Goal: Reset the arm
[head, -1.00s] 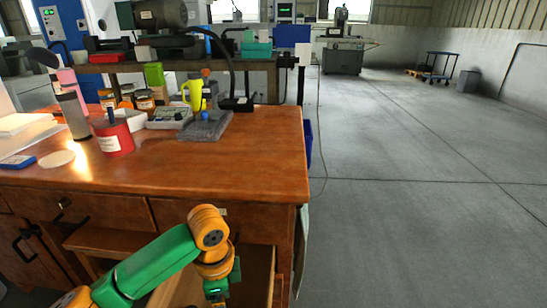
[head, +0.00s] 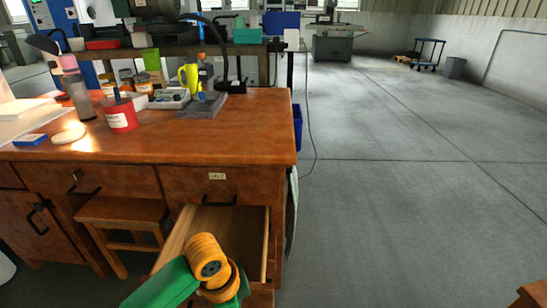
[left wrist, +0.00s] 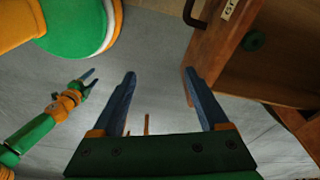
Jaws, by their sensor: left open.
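My left arm, green and orange, comes in from the bottom left in the head view, in front of the open drawer (head: 245,228). Its gripper is mostly below the picture edge there. In the left wrist view my left gripper (left wrist: 159,74) has its two dark blue fingers wide apart, with nothing between them but floor behind. The wooden drawer is just to the right of the right finger. My right gripper (left wrist: 90,77) shows small at the left of that view, its thin fingers apart and empty, over the floor.
A small green round thing (left wrist: 254,41) shows by the drawer.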

